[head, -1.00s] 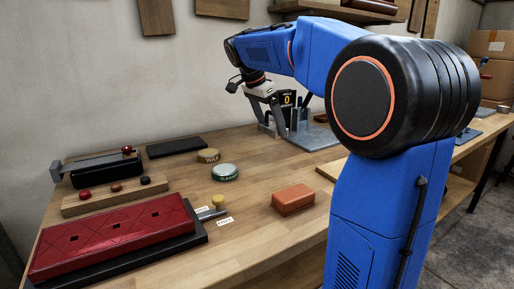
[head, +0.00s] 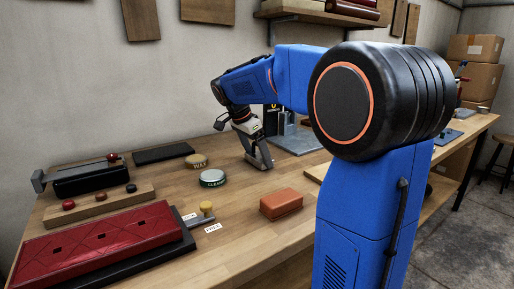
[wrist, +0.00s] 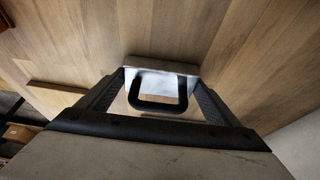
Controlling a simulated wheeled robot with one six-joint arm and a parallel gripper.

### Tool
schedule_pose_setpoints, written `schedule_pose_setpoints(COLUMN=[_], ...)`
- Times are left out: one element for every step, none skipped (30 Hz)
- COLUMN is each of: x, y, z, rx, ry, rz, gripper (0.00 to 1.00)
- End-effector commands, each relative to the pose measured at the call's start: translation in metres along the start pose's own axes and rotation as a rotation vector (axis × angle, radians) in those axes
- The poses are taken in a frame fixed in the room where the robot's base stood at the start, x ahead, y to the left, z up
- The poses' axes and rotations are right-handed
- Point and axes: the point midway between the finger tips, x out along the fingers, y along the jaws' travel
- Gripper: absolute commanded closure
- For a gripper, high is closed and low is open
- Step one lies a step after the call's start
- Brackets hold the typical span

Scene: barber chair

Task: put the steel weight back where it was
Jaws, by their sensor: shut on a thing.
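In the wrist view my gripper (wrist: 161,82) is shut on the steel weight (wrist: 150,81), a bright metal block with a black U-shaped handle. One finger is on each side of it. Bare wood planks lie beyond the block. In the head view the fingers largely hide the weight, and I cannot tell whether it touches the bench.
A red padded panel (head: 95,245) lies front left. A grey metal stand (head: 297,139) is behind. Bench between tin and block is clear.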

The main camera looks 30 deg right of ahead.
Motion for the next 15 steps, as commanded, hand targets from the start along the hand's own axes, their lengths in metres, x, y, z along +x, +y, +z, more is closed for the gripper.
schedule_pose_setpoints(x=[0.0,0.0003,0.0002,0.0001,0.0,0.0,0.0,0.0001,0.0004,0.0009,0.0014,0.0021,0.0033,0.0032,0.0032], y=[0.0,-0.0001,-0.0002,-0.0002,-0.0002,-0.0002,-0.0002,-0.0002,-0.0002,-0.0002,-0.0002,-0.0002,-0.0001,-0.0001,-0.0001], z=[-0.0002,-0.0001,-0.0002,-0.0002,-0.0002,-0.0003,-0.0003,-0.0002,0.0,0.0001,0.0003,0.0007,0.0014,0.0013,0.0013], rx=[0.001,0.001,0.001,0.001,0.001,0.001,0.001,0.001,0.001,0.001,0.001,0.001,0.0,0.0,0.0], ry=[0.001,0.001,0.001,0.001,0.001,0.001,0.001,0.001,0.001,0.001,0.001,0.001,0.0,0.0,0.0], rz=[-0.003,-0.003,-0.003,-0.003,-0.003,-0.003,-0.003,-0.003,-0.003,-0.003,-0.003,-0.003,0.0,0.0,0.0], gripper=[0.77,0.77,0.77,0.77,0.77,0.77,0.77,0.77,0.77,0.77,0.77,0.77,0.1,0.02,0.0])
